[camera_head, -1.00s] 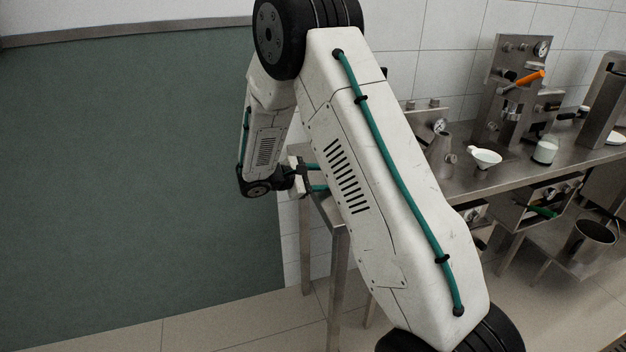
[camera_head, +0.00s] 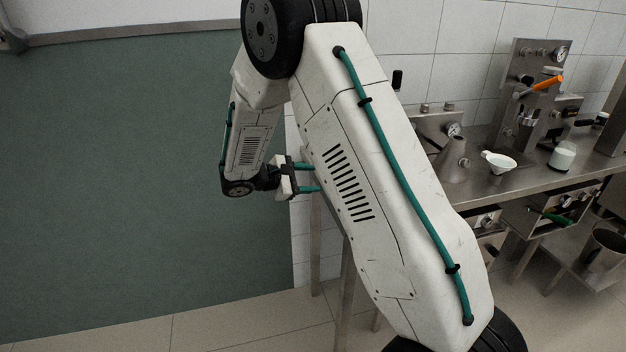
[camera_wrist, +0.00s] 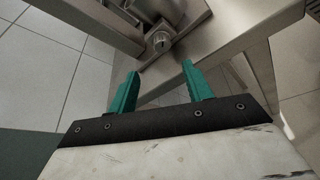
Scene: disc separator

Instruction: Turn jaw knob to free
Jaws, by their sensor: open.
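My gripper (camera_head: 312,178) is at the end of my arm at the left end of the steel bench, with its two green fingers apart. In the wrist view my gripper (camera_wrist: 160,69) is open and empty. A small steel knob-like part (camera_wrist: 160,41) shows just beyond and between the fingertips, apart from them. It sits on a steel fixture at the bench edge. I cannot tell for sure that it is the jaw knob, or how it is turned. In the head view my arm hides this spot.
The steel bench (camera_head: 530,187) runs to the right. On it stand a conical flask (camera_head: 453,160), a white funnel (camera_head: 499,162), a white-filled jar (camera_head: 562,156) and a steel stand with an orange handle (camera_head: 547,83). A green board (camera_head: 110,180) fills the left.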

